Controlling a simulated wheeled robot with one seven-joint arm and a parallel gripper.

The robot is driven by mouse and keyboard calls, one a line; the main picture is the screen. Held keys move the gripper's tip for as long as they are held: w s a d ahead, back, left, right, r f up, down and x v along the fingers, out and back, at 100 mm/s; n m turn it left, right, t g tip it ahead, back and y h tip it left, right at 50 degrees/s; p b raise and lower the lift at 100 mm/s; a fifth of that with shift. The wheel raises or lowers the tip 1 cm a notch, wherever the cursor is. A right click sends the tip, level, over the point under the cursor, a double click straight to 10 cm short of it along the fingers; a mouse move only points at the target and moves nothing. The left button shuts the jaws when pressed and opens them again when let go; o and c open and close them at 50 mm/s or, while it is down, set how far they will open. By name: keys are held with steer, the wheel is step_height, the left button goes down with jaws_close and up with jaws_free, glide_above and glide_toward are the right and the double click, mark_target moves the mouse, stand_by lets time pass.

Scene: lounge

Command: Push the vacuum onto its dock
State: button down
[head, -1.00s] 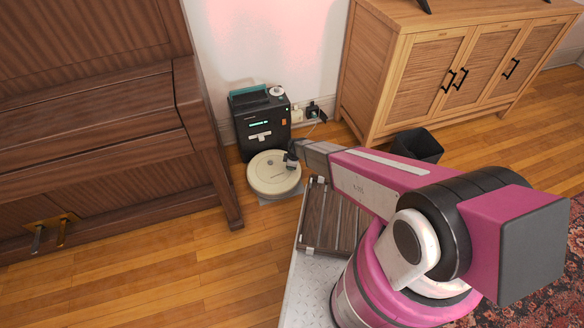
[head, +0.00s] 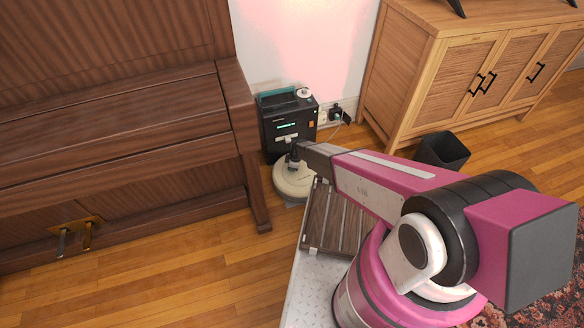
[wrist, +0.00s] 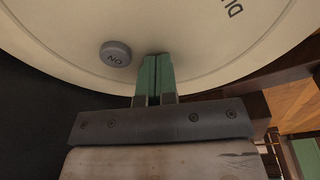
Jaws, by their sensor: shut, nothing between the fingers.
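The vacuum (head: 292,183) is a round cream disc on the floor, close against the front of a black box-shaped unit with a green light, which looks like the dock (head: 289,127). My gripper (head: 293,158) is at the vacuum's far edge, on the side by the dock, and hides part of it. In the wrist view my gripper (wrist: 155,75) has its green fingertips together with nothing between them. They overlap the rim of the vacuum (wrist: 195,35), beside a grey round button (wrist: 116,54). I cannot tell whether they touch it.
A brown upright piano (head: 120,130) stands close on the left. A wooden cabinet (head: 455,90) and a dark bin (head: 442,150) are on the right. A wall socket with a plug (head: 336,113) is beside the dock. Open wooden floor (head: 170,265) lies at the front left.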

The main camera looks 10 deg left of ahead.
steer(key=shift+d+f, duration=0.1)
steer(key=shift+f, duration=0.45)
steer(key=shift+d+f, duration=0.1)
steer(key=shift+d, duration=0.45)
steer(key=shift+w, duration=0.1)
steer(key=shift+f, duration=0.1)
steer(key=shift+r, duration=0.9)
